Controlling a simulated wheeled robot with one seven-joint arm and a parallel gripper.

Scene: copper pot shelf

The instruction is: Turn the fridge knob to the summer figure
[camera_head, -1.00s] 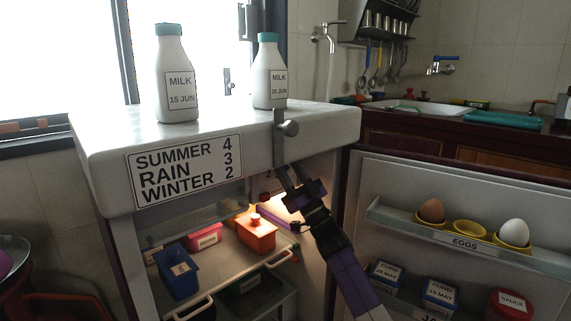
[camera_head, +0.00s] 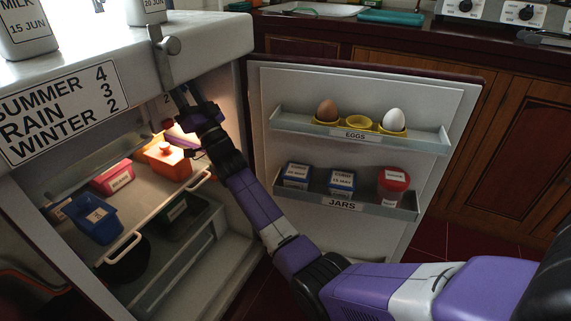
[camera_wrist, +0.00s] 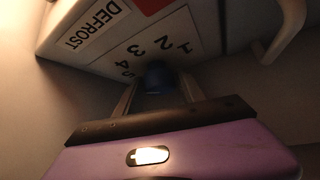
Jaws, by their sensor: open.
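The label card (camera_head: 62,108) on the fridge front reads SUMMER 4, RAIN 3, WINTER 2; its left edge is cut off. The dark blue knob (camera_wrist: 158,74) shows in the wrist view, below an arc of figures 1 to 5 on a pale dial panel (camera_wrist: 112,52). My gripper (camera_wrist: 158,90) is open, with one finger on each side of the knob. Whether the fingers touch it, and where its pointer stands, I cannot tell. In the head view my gripper (camera_head: 180,98) is inside the fridge top, under the front edge, and the knob is hidden.
The fridge door (camera_head: 350,88) stands open at the right, with eggs and jars on its racks. A metal latch (camera_head: 164,55) hangs over the front edge above my gripper. An orange container (camera_head: 167,160) and a blue one (camera_head: 93,218) sit on the shelf below.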

